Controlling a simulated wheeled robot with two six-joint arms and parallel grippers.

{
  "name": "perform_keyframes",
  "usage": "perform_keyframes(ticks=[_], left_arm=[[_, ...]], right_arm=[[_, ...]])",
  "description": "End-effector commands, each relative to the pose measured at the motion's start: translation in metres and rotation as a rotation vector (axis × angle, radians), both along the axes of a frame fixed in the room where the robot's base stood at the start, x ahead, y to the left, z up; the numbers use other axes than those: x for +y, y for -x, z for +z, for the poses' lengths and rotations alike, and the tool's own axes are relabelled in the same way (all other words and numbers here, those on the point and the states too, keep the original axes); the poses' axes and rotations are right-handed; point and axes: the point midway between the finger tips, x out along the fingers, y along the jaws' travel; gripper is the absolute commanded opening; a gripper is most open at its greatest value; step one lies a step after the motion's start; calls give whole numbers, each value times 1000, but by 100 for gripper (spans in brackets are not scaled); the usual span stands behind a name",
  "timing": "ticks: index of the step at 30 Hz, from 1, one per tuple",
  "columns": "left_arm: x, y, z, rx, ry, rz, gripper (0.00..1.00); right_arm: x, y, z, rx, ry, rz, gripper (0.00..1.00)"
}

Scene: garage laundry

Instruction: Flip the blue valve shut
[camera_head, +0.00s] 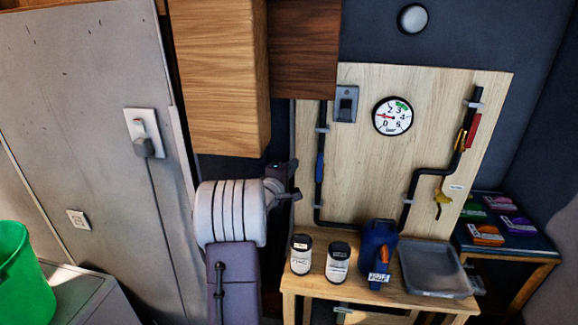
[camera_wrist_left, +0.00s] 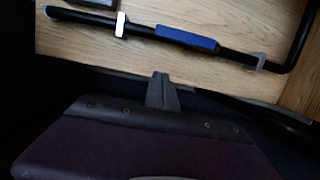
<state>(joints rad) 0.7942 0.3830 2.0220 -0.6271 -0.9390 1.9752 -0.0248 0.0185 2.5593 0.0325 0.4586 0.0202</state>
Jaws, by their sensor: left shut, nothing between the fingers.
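The blue valve handle (camera_head: 319,165) is a slim lever on the upright black pipe at the left of the wooden board. In the left wrist view the blue handle (camera_wrist_left: 187,39) lies in line with the pipe. My left gripper (camera_head: 293,181) is just left of the pipe, at about the handle's height or slightly below. In the left wrist view its fingers (camera_wrist_left: 162,90) are shut and empty, pointing at the pipe with a gap between. My right gripper is in neither view.
The board also carries a gauge (camera_head: 393,116), a switch box (camera_head: 346,104) and a yellow handle (camera_head: 441,198). Below, a bench holds two jars (camera_head: 301,255) (camera_head: 338,261), a blue jug (camera_head: 377,247) and a grey tray (camera_head: 433,268). A wooden cabinet (camera_head: 220,75) hangs above my left arm.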

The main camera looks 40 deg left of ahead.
Motion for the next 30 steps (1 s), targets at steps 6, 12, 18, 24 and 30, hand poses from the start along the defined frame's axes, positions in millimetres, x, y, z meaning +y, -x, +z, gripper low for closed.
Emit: perform_keyframes(ticks=[6,12,18,24,30], left_arm=[[1,-40,-3,1,1,-4,0],[-20,-51,-2,0,1,-1,0],[-24,-54,-2,1,1,1,0],[-24,-54,-2,2,2,1,0],[-24,-59,0,24,-38,0,0]], right_arm=[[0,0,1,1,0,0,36],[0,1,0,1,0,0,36],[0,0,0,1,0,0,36],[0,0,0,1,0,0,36],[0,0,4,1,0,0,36]])
